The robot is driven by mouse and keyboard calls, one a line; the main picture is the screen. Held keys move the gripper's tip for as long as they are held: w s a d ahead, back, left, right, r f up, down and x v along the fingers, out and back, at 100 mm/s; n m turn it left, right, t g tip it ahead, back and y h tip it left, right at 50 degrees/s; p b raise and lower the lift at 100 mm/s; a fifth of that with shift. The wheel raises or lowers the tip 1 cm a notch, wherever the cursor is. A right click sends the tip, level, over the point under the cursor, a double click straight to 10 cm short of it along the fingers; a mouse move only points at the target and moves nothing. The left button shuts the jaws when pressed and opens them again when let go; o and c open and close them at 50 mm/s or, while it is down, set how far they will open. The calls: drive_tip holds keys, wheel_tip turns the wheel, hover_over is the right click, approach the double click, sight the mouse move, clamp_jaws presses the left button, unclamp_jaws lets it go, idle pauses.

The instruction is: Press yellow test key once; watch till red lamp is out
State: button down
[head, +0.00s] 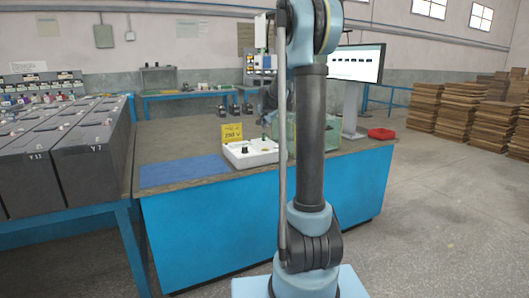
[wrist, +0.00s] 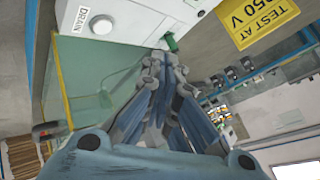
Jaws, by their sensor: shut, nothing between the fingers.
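A white instrument box (head: 250,155) sits on the bench, with small dark parts on its top. In the wrist view the white box (wrist: 130,14) shows a round knob, a DRAIN label and a green part (wrist: 170,42) at its edge. I cannot make out a yellow key or a lit red lamp in either view. My gripper (wrist: 163,62) is shut and empty, with its fingertips close to the green part; I cannot tell if they touch. In the head view my arm hides part of the box's right side.
A yellow sign (head: 232,132) reading 250 V stands behind the box. A clear greenish tank (head: 334,134) is right of it, then a monitor (head: 358,64) and a red tray (head: 381,134). A blue mat (head: 184,171) lies left. Large grey batteries (head: 88,150) stand further left.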

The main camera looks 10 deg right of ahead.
drive_tip(key=shift+f, duration=0.15)
drive_tip(key=shift+f, duration=4.25)
drive_tip(key=shift+f, duration=0.15)
drive_tip(key=shift+f, duration=0.15)
drive_tip(key=shift+f, duration=0.4)
drive_tip(key=shift+r, duration=0.8)
drive_tip(key=shift+r, duration=2.5)
